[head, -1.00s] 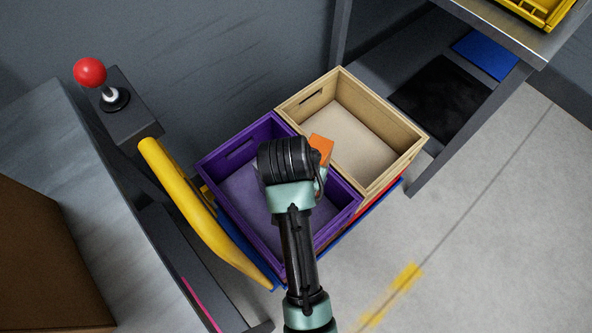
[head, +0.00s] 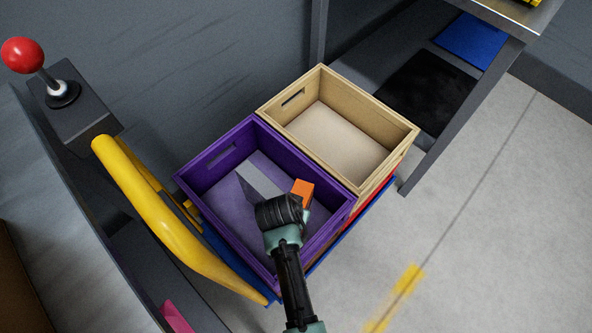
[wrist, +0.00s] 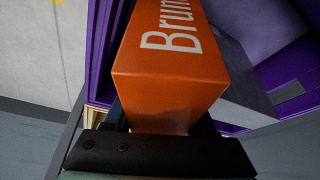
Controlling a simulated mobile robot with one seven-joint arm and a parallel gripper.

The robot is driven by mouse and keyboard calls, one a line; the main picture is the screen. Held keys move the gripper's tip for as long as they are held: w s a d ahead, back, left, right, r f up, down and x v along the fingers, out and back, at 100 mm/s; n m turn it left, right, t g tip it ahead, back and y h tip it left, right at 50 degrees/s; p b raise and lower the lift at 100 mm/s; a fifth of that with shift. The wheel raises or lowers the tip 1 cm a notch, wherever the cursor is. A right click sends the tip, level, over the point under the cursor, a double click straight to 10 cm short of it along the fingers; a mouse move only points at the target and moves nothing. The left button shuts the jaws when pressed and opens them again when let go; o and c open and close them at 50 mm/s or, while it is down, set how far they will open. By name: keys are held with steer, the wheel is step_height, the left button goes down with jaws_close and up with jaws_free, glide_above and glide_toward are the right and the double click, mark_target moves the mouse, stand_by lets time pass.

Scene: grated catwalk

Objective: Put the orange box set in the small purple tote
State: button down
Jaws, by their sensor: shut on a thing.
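The orange box set (head: 303,188) shows just beyond my wrist in the head view, over the inside of the small purple tote (head: 207,163). In the wrist view the orange box (wrist: 165,75) fills the middle, with white lettering on its upper face. My gripper (wrist: 160,125) is shut on the near end of the box; the fingers are mostly hidden by it. The purple tote's wall (wrist: 100,50) shows beside the box. I cannot tell whether the box touches the tote floor.
An empty tan wooden crate (head: 400,150) stands right against the purple tote. A yellow curved handle (head: 150,215) and a red-knobbed lever (head: 22,55) are at the left. A dark shelf frame (head: 450,120) stands at the right, with open floor (head: 490,240) below it.

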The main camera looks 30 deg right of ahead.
steer(key=shift+f+b, duration=0.6)
steer(key=shift+f, duration=1.1)
steer(key=shift+f, duration=0.2)
steer(key=c, duration=0.5)
jaws_free()
